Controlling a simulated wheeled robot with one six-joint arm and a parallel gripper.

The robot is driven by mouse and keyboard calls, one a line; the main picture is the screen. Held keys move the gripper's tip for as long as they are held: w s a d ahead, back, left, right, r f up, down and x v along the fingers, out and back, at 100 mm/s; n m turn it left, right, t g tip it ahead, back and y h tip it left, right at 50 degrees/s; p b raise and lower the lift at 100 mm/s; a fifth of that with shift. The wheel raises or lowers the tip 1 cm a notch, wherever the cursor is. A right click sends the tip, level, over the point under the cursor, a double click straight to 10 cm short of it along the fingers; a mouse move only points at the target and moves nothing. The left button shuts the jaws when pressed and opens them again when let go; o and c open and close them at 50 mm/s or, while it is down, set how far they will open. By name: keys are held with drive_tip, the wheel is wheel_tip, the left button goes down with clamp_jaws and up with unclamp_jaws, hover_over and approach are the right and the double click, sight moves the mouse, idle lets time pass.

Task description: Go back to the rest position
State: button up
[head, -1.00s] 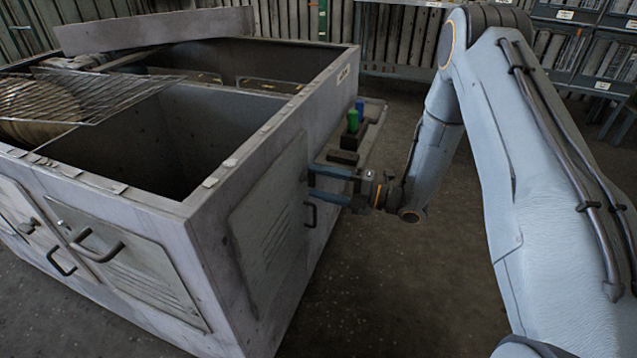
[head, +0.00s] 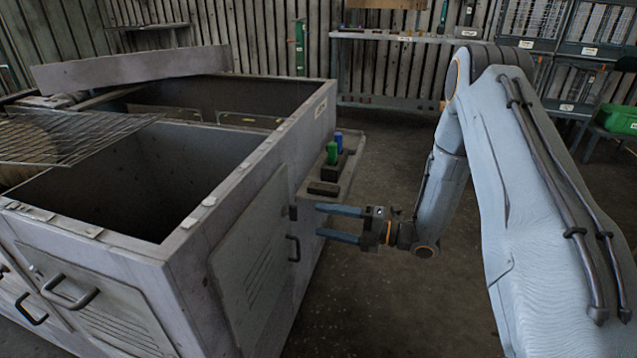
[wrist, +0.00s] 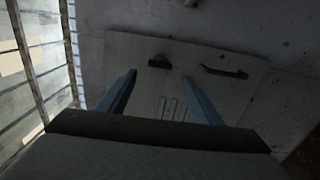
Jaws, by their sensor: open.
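My gripper (head: 338,222) is open and empty, with its two blue fingers apart in the head view. It points left toward the side door (head: 248,250) of the grey blower housing (head: 235,185). In the wrist view the open fingers (wrist: 158,100) are in front of the louvred door panel (wrist: 140,50), which has a dark handle (wrist: 224,72) and a small dark latch (wrist: 160,62). I cannot tell the exact gap between the fingertips and the door.
A side shelf on the housing (head: 345,170) carries a green item (head: 332,154), a blue item (head: 339,142) and dark blocks (head: 324,188). A workbench (head: 400,38) and racks (head: 580,55) stand at the back. The floor (head: 385,300) right of the housing is clear.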

drive_tip(key=w+d+r+m+t+h, duration=0.3)
drive_tip(key=w+r+m+h, duration=0.5)
drive_tip(key=m+h, duration=0.3)
drive_tip(key=s+d+r+m+g+h, duration=0.2)
drive_tip(key=s+d+r+m+h, duration=0.25)
drive_tip(key=s+m, duration=0.4)
drive_tip(key=s+a+r+m+g, duration=0.15)
drive_tip(key=s+m, duration=0.25)
drive_tip(key=s, duration=0.6)
drive_tip(key=s+r+m+g+p, duration=0.1)
drive_tip(key=s+r+m+g, duration=0.2)
drive_tip(key=s, duration=0.7)
drive_tip(key=s+a+r+m+g, duration=0.1)
drive_tip(key=s+r+m+g, duration=0.2)
drive_tip(key=s, duration=0.7)
drive_tip(key=d+r+m+h+p, duration=0.1)
drive_tip(key=d+r+p, duration=0.4)
drive_tip(key=p, duration=0.8)
drive_tip(key=d+m, duration=0.1)
drive_tip(key=d, duration=0.1)
drive_tip(key=shift+w+d+r+m+p, duration=0.15)
drive_tip(key=shift+w+d+m+p, duration=0.15)
drive_tip(key=shift+m, duration=0.05)
drive_tip(key=shift+h, duration=0.25)
drive_tip(key=shift+c, duration=0.4)
